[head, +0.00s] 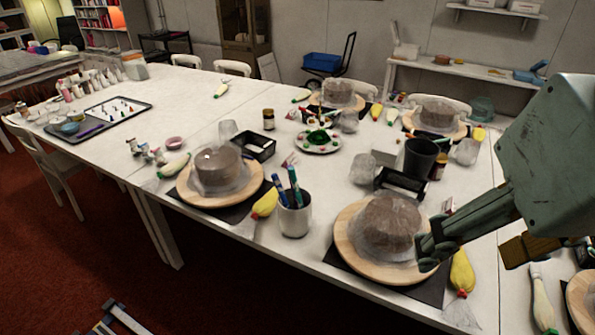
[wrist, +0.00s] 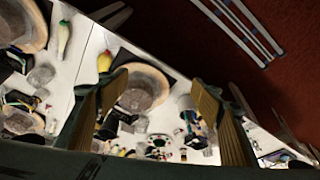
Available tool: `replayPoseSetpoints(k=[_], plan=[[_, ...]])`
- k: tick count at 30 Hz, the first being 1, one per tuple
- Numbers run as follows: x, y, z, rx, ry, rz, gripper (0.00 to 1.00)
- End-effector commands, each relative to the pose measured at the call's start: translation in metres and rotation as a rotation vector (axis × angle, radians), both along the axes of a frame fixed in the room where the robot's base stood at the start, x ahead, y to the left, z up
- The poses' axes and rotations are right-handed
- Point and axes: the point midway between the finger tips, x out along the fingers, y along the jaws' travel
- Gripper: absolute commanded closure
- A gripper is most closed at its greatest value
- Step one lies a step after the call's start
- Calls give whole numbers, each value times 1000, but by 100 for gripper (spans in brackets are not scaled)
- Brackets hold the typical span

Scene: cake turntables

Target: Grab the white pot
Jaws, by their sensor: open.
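The white pot (head: 295,218) is a small pale cylinder. It stands upright near the front edge of the long white table, between two cake turntables, with blue and teal pens sticking out of its top. My gripper (head: 428,254) is to the right of the pot, apart from it, overlapping the right side of the nearer wrapped cake in the head view. In the wrist view my two fingers (wrist: 160,82) are spread with nothing held between them.
The nearer turntable (head: 347,240) carries a wrapped brown cake (head: 388,224) between my gripper and the pot. Another turntable (head: 190,193) stands left of the pot. A yellow piping bag (head: 265,204) lies close beside the pot. A black cup (head: 421,158) stands behind. Red carpet lies in front.

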Motion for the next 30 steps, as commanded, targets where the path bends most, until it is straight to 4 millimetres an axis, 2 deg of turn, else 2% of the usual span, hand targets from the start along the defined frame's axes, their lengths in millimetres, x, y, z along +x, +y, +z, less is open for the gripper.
replayPoseSetpoints(k=[1,8,20,26,30], plan=[[0,0,0,0,0,0,36],[0,0,0,0,0,0,16],[3,-1,0,-2,1,-1,16],[17,-4,1,-11,0,-6,16],[36,-9,0,-23,-1,-9,16]])
